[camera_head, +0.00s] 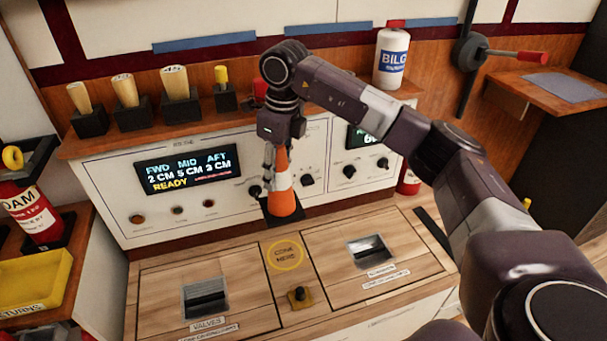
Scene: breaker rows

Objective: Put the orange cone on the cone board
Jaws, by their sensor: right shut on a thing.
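The orange cone (283,201) has a white band and a dark square base. It stands roughly upright near the back of the wooden counter, in front of the white control panel. My right gripper (271,168) reaches down from above and is shut on the upper part of the cone. I cannot tell whether the base touches the counter. A yellow ring (285,255) with lettering that seems to read "CONE HERE" is marked on the wooden board (284,278) in front of the cone. The cone is behind the ring, apart from it. My left gripper is not in view.
Hatches with recessed handles (205,298) lie on both sides of the ring, and a small knob (299,296) is in front of it. The panel's display (188,171) reads "READY".

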